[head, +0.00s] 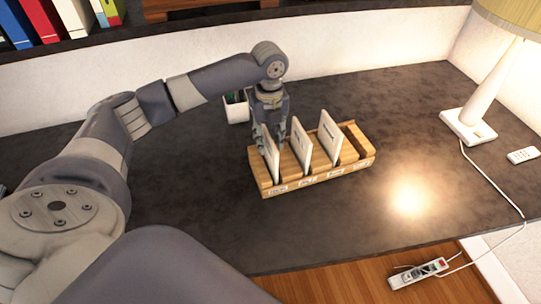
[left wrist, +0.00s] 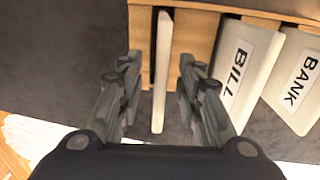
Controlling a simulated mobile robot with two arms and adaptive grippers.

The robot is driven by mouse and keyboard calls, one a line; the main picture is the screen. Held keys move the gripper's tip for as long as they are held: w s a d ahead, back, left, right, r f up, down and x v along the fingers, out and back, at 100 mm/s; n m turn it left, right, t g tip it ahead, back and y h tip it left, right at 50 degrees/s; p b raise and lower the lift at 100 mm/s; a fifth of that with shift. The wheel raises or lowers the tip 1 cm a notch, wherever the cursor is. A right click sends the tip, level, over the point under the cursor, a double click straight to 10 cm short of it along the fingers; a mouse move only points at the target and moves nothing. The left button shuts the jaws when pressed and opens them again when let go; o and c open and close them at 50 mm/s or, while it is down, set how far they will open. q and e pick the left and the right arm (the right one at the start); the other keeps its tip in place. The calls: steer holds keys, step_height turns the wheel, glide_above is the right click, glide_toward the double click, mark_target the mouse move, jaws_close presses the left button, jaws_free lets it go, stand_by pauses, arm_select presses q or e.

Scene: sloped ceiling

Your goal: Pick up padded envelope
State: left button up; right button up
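A wooden sorter (head: 312,180) on the dark desk holds three pale envelopes standing in its slots. My left gripper (head: 270,130) points down at the leftmost envelope (head: 269,157). In the left wrist view, my open left gripper (left wrist: 161,92) has one finger on each side of this envelope (left wrist: 161,75), seen edge-on, with gaps to both fingers. Which one is the padded envelope I cannot tell for sure. The middle envelope (head: 302,143) and right envelope (head: 330,136) show "BILL" (left wrist: 237,75) and "BANK" (left wrist: 298,85) in the wrist view. My right gripper is not in view.
A small white pen cup (head: 237,108) stands behind my left gripper. A lamp (head: 468,126) and a white remote-like device (head: 522,155) are at the right. A power strip (head: 418,272) lies below the desk's front edge. The desk right of the sorter is clear.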

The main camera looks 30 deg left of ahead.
mark_target(270, 156)
arm_select(q)
steer(key=shift+f, duration=0.8)
step_height(270, 156, down, 4)
steer(key=shift+s+d+f+p, duration=0.1)
steer(key=shift+f+p, duration=0.05)
steer(key=shift+p, duration=0.7)
steer(key=shift+f, duration=0.5)
jaws_close()
